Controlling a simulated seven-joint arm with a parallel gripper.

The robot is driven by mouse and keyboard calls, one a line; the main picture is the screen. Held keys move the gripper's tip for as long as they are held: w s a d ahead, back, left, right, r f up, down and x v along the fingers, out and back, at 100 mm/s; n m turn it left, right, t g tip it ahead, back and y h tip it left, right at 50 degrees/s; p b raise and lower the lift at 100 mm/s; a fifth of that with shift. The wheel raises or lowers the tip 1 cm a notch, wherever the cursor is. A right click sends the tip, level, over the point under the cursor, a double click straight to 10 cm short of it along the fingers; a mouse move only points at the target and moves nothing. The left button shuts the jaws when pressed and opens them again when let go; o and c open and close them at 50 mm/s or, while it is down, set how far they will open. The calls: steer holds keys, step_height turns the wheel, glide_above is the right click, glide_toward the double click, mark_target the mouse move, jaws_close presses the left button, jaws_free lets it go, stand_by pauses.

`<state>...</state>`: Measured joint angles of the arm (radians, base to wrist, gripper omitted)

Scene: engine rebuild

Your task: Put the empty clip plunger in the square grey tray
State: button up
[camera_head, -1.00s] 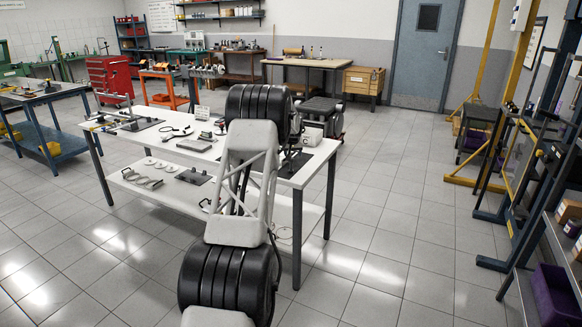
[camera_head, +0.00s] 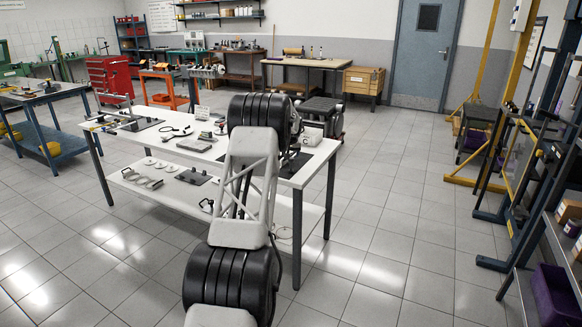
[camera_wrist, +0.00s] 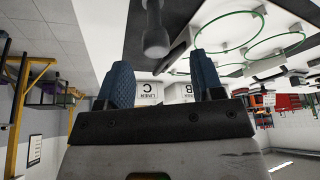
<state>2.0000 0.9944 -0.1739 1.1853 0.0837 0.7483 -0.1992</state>
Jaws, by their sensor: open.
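My gripper (camera_wrist: 158,88) shows in the wrist view with its two blue fingers wide apart and nothing between them. A dark grey part with a stem and rounded knob (camera_wrist: 155,38) lies beyond the fingertips, over a dark surface; it may be the clip plunger, but I cannot be sure. In the head view my own arm hides the gripper and the near right part of the table. A flat grey tray-like piece (camera_head: 194,145) lies on the white table (camera_head: 246,169); I cannot tell if it is the square tray.
In the wrist view, white blocks marked LINER C (camera_wrist: 149,93) and LINER B (camera_wrist: 179,92) show behind the fingers. Thin green rings (camera_wrist: 228,32) lie to the right. The table's lower shelf (camera_head: 146,194) holds several small parts.

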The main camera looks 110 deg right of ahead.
mark_target(291, 158)
steer(key=shift+d+f, duration=0.15)
steer(key=shift+f, duration=0.2)
steer(key=shift+s+f, duration=0.1)
steer(key=shift+x, duration=2.5)
steer(key=shift+s, duration=0.1)
steer(key=c, duration=1.1)
steer(key=shift+r, duration=1.8)
steer(key=shift+w+a+r, duration=0.2)
steer(key=shift+w+a, duration=0.85)
steer(key=shift+a, duration=1.4)
steer(key=shift+w+a+r, duration=0.25)
steer(key=shift+w+a, duration=0.8)
steer(key=shift+a, duration=1.45)
steer(key=shift+w+a+r, duration=0.2)
steer(key=shift+w+a, duration=0.85)
steer(key=shift+a, duration=1.4)
